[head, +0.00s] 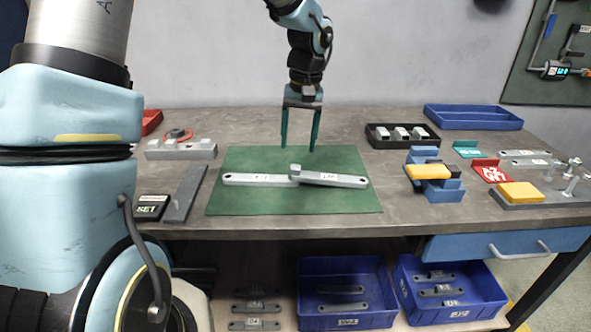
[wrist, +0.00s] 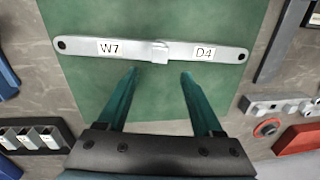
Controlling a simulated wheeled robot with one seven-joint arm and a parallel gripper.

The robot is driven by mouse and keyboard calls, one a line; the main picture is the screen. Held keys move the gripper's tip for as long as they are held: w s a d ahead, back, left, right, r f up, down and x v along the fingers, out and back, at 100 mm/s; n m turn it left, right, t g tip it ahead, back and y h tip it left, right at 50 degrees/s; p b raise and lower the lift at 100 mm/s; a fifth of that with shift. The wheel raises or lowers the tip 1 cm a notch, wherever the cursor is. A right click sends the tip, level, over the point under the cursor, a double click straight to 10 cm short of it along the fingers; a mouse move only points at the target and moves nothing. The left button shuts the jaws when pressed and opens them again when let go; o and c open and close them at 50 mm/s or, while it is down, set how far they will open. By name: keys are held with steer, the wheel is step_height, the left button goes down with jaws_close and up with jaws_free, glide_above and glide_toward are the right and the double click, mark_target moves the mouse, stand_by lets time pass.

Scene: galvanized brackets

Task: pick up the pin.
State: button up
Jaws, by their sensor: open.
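Two galvanized brackets lie end to end on the green mat (head: 290,205), overlapping in the middle: the bracket marked D4 (head: 250,180), also in the wrist view (wrist: 220,53), and the bracket marked W7 (head: 345,181), also in the wrist view (wrist: 85,46). A small grey block-like piece (head: 296,169) shows at the overlap, also in the wrist view (wrist: 160,51); I cannot tell whether it is the pin. Several upright metal pins (head: 571,181) stand on a grey plate at the right. My gripper (head: 299,147) is open and empty above the mat's far part, its fingertips (wrist: 159,74) apart from the brackets.
A blue stand with a yellow part (head: 430,172) is right of the mat. A black tray of metal blocks (head: 402,135) is behind it. A grey block rack (head: 181,149) and a dark bar (head: 185,194) are on the left. The mat's front is clear.

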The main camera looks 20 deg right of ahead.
mark_target(295, 175)
steer(key=shift+a+f+p, duration=0.15)
steer(key=shift+f+p, duration=0.3)
steer(key=shift+f, duration=1.05)
steer(key=shift+a+f+p, duration=0.1)
steer(key=shift+f+p, duration=0.3)
steer(key=shift+f, duration=1.05)
jaws_close()
